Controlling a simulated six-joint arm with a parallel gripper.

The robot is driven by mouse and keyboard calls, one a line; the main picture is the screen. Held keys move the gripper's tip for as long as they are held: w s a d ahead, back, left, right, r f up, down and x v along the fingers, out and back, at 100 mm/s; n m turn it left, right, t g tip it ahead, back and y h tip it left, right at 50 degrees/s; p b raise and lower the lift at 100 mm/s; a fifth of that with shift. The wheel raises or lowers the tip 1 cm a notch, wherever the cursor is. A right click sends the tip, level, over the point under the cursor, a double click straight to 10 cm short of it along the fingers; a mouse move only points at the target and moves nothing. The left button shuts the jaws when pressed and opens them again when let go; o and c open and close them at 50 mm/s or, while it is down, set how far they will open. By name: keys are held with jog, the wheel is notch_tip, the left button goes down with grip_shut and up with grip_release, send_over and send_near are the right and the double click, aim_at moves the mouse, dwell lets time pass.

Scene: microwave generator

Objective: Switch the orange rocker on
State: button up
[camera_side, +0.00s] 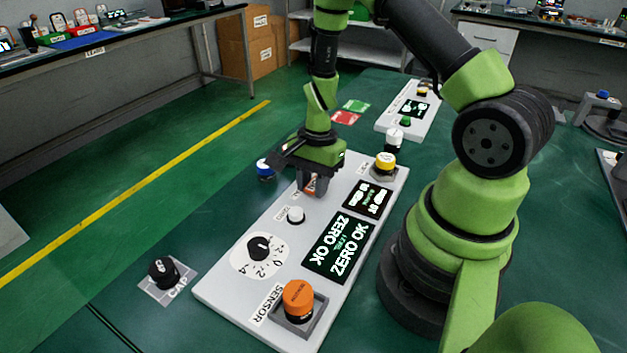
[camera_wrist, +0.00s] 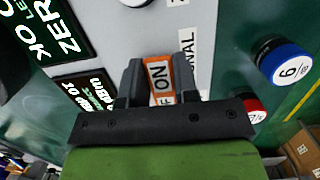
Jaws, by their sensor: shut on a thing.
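The orange rocker (camera_side: 310,186) is on the white panel (camera_side: 222,287), mostly hidden under my gripper (camera_side: 312,191) in the side view. In the wrist view the rocker (camera_wrist: 157,76) sits between the two dark fingers of my gripper (camera_wrist: 158,70). The fingers are shut on its sides. An orange face marked ON shows, and below it a white label with an F, partly covered by the gripper body. I cannot tell which way the rocker is tilted.
The panel also bears a white button (camera_side: 295,215), a black dial (camera_side: 260,247), a lit ZERO OK display (camera_side: 338,247) and a smaller display (camera_side: 367,199). A blue-capped part (camera_side: 265,168) is close to my gripper.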

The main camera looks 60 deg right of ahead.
jog(key=shift+d, duration=0.1)
jog(key=o, duration=0.9)
jog(key=r, duration=0.3)
jog(key=d+r, duration=0.1)
jog(key=r, duration=0.5)
jog(key=shift+d+r, duration=0.25)
jog(key=shift+r, duration=0.15)
